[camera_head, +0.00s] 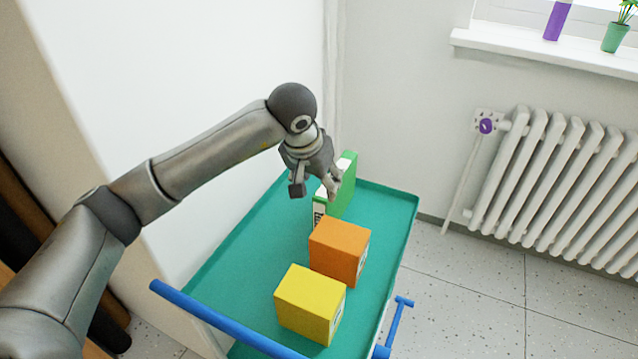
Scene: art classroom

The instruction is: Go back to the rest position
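My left arm reaches in from the left over the cart. Its gripper (315,190) has its two fingers apart, with nothing visibly held between them. It hangs at the near left side of a green box (348,180) and hides part of it. I cannot tell whether a finger touches that box. The green box stands upright at the far end of the cart's teal top (245,250). My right gripper is not in view.
An orange box (337,248) and a yellow box (309,304) stand nearer on the cart. A blue handle (220,318) runs along its near edge. A white wall is close on the left. A radiator (560,180) and windowsill (560,50) are on the right, with clear floor between.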

